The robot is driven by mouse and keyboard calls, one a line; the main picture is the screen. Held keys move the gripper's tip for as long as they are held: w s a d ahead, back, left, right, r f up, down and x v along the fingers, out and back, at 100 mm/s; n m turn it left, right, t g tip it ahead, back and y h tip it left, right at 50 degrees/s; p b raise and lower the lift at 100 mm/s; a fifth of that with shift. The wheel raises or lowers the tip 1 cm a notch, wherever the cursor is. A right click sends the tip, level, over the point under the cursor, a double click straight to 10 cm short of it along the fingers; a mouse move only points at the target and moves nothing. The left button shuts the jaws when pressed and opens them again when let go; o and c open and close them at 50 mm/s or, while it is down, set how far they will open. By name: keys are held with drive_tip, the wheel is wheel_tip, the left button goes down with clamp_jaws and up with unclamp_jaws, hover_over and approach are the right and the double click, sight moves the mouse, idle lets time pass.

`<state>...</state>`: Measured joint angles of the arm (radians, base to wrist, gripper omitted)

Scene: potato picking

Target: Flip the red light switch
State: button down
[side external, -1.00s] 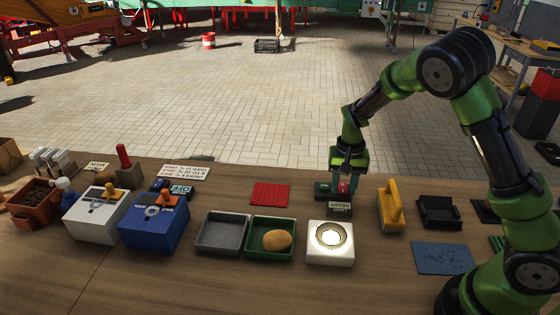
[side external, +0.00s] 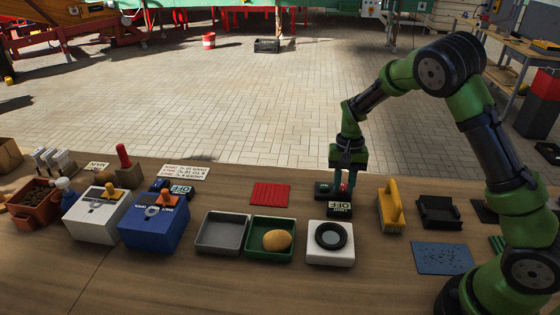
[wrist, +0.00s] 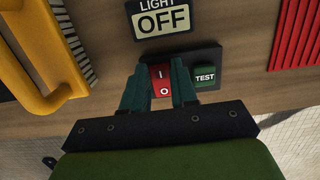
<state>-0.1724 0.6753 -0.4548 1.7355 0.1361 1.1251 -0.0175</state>
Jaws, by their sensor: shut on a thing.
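The red light switch (wrist: 160,84) is a rocker marked I and O on a dark base; in the side view it is a small red patch (side external: 343,187). My gripper (wrist: 159,76) is shut on it, with one finger at each side; in the side view my gripper (side external: 347,182) points down at the base. A sign (wrist: 162,17) beside the base reads LIGHT OFF, and it also shows in the side view (side external: 339,211). The white lamp box (side external: 330,256) in front has a dark lens.
A green TEST button (wrist: 205,77) is close beside the switch. A yellow-handled brush (side external: 391,208) stands to the right. A red ribbed mat (side external: 270,194) lies to the left. A green tray (side external: 249,252) holds a potato (side external: 277,241).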

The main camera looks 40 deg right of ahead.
sight(343, 184)
idle(0.3)
drive_tip(key=c, duration=1.2)
unclamp_jaws()
drive_tip(key=shift+o, duration=0.2)
wheel_tip(343, 184, up, 17)
drive_tip(key=w+d, duration=0.2)
drive_tip(key=shift+f, duration=0.1)
drive_tip(key=shift+d, duration=0.1)
drive_tip(key=s+a+r+n+t, duration=0.2)
drive_tip(key=s+a+t, duration=0.2)
drive_tip(key=s, duration=0.6)
drive_tip(key=s+a+r+n+t, duration=0.3)
drive_tip(key=s+a, duration=0.4)
drive_tip(key=s, duration=0.3)
drive_tip(key=shift+r+t+y, duration=0.2)
drive_tip(key=shift+t+y, duration=0.2)
drive_tip(key=shift+t, duration=0.3)
